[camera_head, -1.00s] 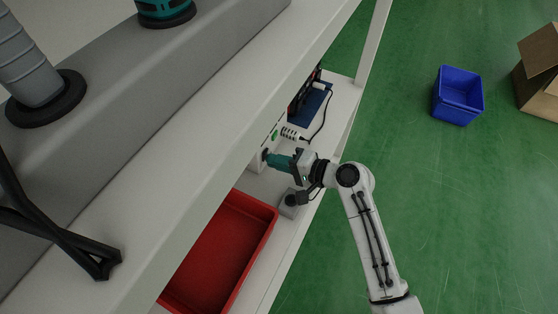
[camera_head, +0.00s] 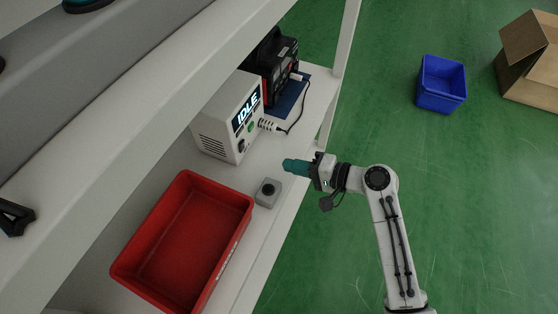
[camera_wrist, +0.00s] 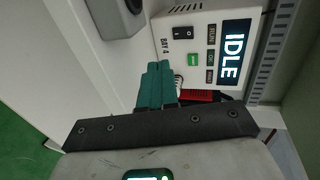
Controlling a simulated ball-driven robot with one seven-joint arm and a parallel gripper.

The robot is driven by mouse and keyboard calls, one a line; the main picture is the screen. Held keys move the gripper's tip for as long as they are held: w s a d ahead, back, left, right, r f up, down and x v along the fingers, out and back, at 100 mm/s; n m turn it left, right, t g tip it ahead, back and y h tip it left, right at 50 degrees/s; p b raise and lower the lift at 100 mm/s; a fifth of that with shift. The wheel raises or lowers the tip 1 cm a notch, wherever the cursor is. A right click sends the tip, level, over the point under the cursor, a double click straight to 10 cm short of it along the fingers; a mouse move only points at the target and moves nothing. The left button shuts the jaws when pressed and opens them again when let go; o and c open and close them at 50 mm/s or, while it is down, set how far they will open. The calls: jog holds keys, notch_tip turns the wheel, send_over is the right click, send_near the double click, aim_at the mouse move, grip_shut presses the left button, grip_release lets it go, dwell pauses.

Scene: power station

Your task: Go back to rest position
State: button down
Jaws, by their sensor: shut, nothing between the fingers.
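My gripper (camera_head: 290,166) is teal-fingered, shut and empty. In the head view it is held in front of the shelf's edge, to the right of the white unit and apart from it. In the wrist view my gripper (camera_wrist: 158,82) shows its teal fingers together, in front of the white unit (camera_wrist: 188,60). The white power unit (camera_head: 222,135) stands on the shelf and its display reads IDLE. A black rocker switch, a green button and a label BAY 4 show on its front in the wrist view.
A red bin (camera_head: 150,262) and a small grey box with a black knob (camera_head: 268,190) are on the shelf (camera_head: 185,160). A black and red device (camera_head: 268,62) stands behind on a blue mat. A blue bin (camera_head: 441,84) and a cardboard box (camera_head: 532,65) stand on the green floor.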

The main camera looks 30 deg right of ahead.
jog(key=shift+v, duration=1.35)
jog(key=shift+f, duration=0.2)
jog(key=s+a+f+n+g+h+p, duration=0.25)
jog(key=s+f+n+g, duration=0.3)
jog(key=s, duration=0.45)
jog(key=s+d+r+n+g+h, duration=0.1)
jog(key=s+d+n+g+h, duration=0.1)
jog(key=s, duration=0.4)
jog(key=s+d+r+n+g+h, duration=0.1)
jog(key=s+d+n+g+h, duration=0.2)
jog(key=s, duration=0.3)
jog(key=shift+r+h+p, duration=0.15)
jog(key=shift+h+p, duration=0.15)
jog(key=shift+h, duration=0.35)
